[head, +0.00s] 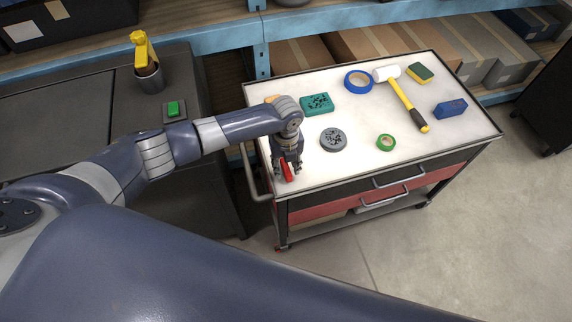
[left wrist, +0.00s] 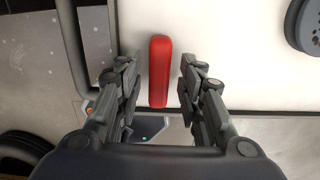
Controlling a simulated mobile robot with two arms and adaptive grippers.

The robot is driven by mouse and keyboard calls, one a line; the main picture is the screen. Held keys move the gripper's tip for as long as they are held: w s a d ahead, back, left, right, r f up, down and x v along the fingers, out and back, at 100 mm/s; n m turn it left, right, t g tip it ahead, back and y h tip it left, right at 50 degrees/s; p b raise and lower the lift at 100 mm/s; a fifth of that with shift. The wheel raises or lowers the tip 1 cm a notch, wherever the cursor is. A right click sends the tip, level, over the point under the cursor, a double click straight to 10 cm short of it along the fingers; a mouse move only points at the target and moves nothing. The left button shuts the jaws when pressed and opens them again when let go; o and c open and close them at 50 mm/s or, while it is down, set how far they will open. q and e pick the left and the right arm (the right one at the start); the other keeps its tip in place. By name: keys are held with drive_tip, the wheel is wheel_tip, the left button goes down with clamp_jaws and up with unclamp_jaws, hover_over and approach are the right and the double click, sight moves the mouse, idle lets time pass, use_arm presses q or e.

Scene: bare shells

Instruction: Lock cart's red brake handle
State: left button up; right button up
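The red brake handle (left wrist: 160,72) is a short rounded bar at the cart's (head: 360,128) near left corner. In the left wrist view it lies lengthwise between my left gripper's (left wrist: 158,64) two fingers, with a gap on both sides. In the head view the left gripper (head: 287,172) points down at that corner, and a bit of red (head: 287,171) shows between its fingers. The left gripper is open and holds nothing. My right gripper is not in view.
On the cart top are a teal box (head: 316,103), grey disc (head: 333,140), blue tape (head: 357,81), green tape (head: 386,142), mallet (head: 404,101), sponge (head: 419,72) and blue block (head: 450,108). A push bar (head: 251,175) is at its left.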

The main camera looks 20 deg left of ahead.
sight(286, 168)
use_arm(q)
wheel_tip(286, 168, up, 12)
idle(0.7)
idle(0.4)
